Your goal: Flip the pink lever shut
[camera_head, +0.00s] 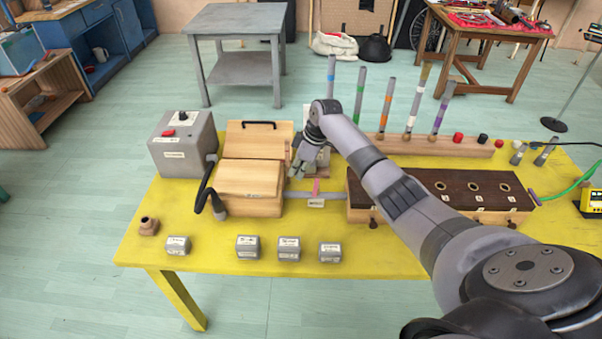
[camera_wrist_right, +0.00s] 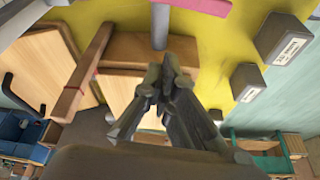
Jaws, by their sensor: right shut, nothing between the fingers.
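The pink lever (camera_head: 316,187) stands on the grey pipe (camera_head: 328,196) between the wooden box (camera_head: 250,205) and the dark-topped wooden block (camera_head: 440,185). It looks roughly upright in the head view. In the wrist view the pink lever (camera_wrist_right: 195,5) shows as a bar at the top edge, beside the grey pipe (camera_wrist_right: 160,25). My right gripper (camera_head: 298,174) is shut and empty, above the right side of the wooden box and to the left of the lever, apart from it. It also shows in the wrist view (camera_wrist_right: 166,75). My left gripper is not in view.
A grey box with a red button (camera_head: 180,150) stands at the left of the yellow table (camera_head: 210,258). Several small grey blocks (camera_head: 247,247) line its front. A rack of upright tubes (camera_head: 430,147) stands behind. My right arm crosses over the dark-topped block.

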